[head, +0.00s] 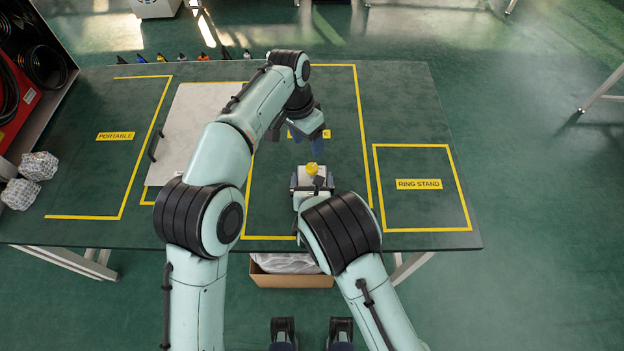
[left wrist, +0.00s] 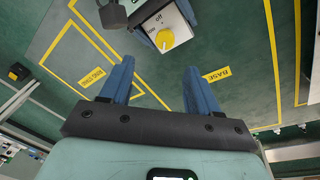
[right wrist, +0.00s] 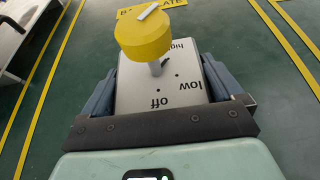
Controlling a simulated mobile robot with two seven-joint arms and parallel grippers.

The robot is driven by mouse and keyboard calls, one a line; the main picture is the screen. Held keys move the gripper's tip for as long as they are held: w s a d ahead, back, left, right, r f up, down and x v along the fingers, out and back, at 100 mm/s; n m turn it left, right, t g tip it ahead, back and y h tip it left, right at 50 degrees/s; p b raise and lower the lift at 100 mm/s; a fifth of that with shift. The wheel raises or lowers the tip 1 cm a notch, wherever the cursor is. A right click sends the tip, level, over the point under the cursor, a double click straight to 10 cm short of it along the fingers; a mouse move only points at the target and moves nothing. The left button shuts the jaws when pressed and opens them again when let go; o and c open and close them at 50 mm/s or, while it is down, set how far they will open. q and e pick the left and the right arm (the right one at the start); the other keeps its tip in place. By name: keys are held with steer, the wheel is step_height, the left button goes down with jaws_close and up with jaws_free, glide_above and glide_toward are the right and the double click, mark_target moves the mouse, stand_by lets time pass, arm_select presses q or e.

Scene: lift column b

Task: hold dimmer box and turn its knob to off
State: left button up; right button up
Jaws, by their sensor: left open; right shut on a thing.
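The dimmer box (head: 301,181) is a small pale box with a yellow knob (head: 312,169) on its top face. My right gripper (right wrist: 160,88) is shut on the box, one blue finger along each side. In the right wrist view the yellow knob (right wrist: 145,36) stands on a shaft, and the face reads off, low and high. A white mark on the knob's top points away from the off label. My left gripper (left wrist: 152,82) is open and empty, above the table and beyond the box. The box's face (left wrist: 155,22) and knob (left wrist: 174,39) also show in the left wrist view.
The green table (head: 405,110) has yellow-taped zones labelled PORTABLE and RING STAND (head: 418,184), both bare. A pale grey board (head: 200,125) lies left of the middle zone, partly under my left arm. Several small coloured items line the back edge.

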mark_target(312, 167)
arm_select(q)
steer(key=f+m, duration=0.3)
steer(key=m, duration=0.4)
steer(key=f+m+y, duration=0.1)
steer(key=f+m, duration=0.3)
steer(key=m, duration=0.4)
steer(key=d+f+m, duration=0.1)
steer(key=f+m, duration=0.2)
steer(key=m, duration=0.4)
steer(key=shift+w+f+y, duration=0.2)
steer(key=shift+f+y, duration=0.05)
steer(key=shift+y, duration=0.15)
